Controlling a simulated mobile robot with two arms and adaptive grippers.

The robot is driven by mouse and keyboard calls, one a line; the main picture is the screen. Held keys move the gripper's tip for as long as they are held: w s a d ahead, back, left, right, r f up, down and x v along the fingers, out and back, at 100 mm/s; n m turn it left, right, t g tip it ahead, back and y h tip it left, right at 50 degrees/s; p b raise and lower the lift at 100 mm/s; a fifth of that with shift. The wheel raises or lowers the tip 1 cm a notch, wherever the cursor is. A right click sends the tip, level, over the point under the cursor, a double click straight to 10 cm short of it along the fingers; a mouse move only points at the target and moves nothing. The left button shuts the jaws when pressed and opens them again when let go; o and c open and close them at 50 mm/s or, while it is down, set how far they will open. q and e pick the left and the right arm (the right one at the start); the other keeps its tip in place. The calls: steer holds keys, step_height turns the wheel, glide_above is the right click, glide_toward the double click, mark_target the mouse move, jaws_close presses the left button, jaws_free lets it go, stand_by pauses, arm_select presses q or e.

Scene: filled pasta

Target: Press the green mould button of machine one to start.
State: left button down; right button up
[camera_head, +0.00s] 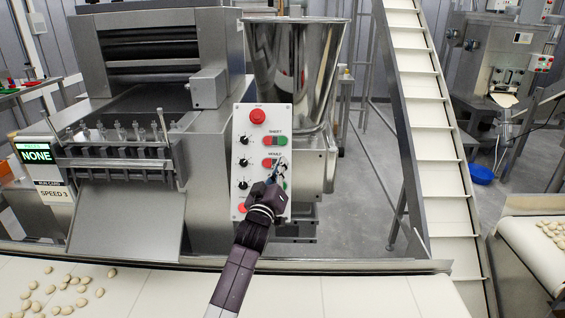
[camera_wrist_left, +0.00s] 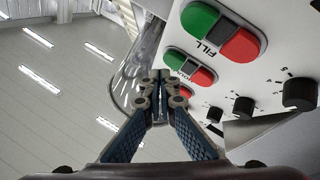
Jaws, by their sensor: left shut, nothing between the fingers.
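The white control panel (camera_head: 239,172) of the machine faces me in the head view. It has a MOULD label with a red and green button pair under it. My left gripper (camera_head: 281,164) is shut and empty, its tips over the right side of that pair and partly covering the green half. In the left wrist view the panel appears upside down. The green mould button (camera_wrist_left: 175,60) lies beside the shut fingertips (camera_wrist_left: 164,77), with the red mould button (camera_wrist_left: 203,76) to its right. Whether the tips touch the green button I cannot tell. My right gripper is not in view.
A red button (camera_head: 257,116) is at the panel's top, above a SHEET button pair. The FILL pair (camera_wrist_left: 220,32) is close in the wrist view. Black knobs (camera_head: 243,162) line the panel's left. A screen (camera_head: 36,156) reads NONE. Pasta pieces (camera_head: 67,290) lie on the front conveyor (camera_head: 270,293).

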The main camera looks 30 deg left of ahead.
arm_select(q)
steer(key=s+d+r+p, duration=0.1)
steer(key=p, duration=0.1)
steer(key=s+d+r+p, duration=0.1)
steer(key=s+p, duration=0.1)
steer(key=shift+s+d+r, duration=0.1)
steer(key=shift+s+r, duration=0.2)
steer(key=shift+r, duration=0.05)
stand_by(0.7)
